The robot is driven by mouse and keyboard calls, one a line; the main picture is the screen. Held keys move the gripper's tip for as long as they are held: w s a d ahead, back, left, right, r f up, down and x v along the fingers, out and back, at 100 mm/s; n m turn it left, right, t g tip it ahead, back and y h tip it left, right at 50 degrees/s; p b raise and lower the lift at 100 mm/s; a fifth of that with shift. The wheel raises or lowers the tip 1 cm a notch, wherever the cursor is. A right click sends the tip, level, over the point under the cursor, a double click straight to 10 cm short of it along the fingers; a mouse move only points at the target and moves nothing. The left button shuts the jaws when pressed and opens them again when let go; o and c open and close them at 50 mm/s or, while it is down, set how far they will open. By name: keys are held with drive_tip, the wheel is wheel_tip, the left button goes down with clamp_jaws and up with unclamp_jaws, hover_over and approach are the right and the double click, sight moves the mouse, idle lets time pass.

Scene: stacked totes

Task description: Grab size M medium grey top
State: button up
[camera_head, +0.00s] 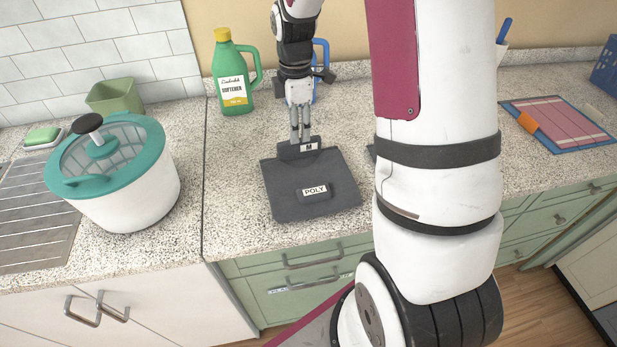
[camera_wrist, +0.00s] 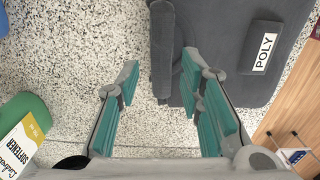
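A folded dark grey top (camera_head: 285,197) lies on the speckled counter, with a POLY label on its front and an M tag on the raised strip (camera_head: 289,152) at its back edge. My gripper (camera_head: 300,138) points down just above that strip in the head view. In the wrist view, my gripper (camera_wrist: 160,72) is open with nothing clasped. The top (camera_wrist: 228,38) fills the upper right, and its strip (camera_wrist: 162,48) appears between the fingertips. I cannot tell whether the fingers touch it.
A green softener bottle (camera_head: 233,75) stands left of my gripper, with a blue-handled item (camera_head: 322,52) behind. A teal-lidded salad spinner (camera_head: 140,190) stands at left. A dark edge (camera_head: 371,153) shows beside my arm, mostly hidden.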

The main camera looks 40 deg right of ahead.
wheel_tip(320, 180, down, 4)
drive_tip(key=shift+s+d+f, duration=0.1)
drive_tip(key=shift+s, duration=0.05)
drive_tip(key=shift+c, duration=0.5)
clamp_jaws()
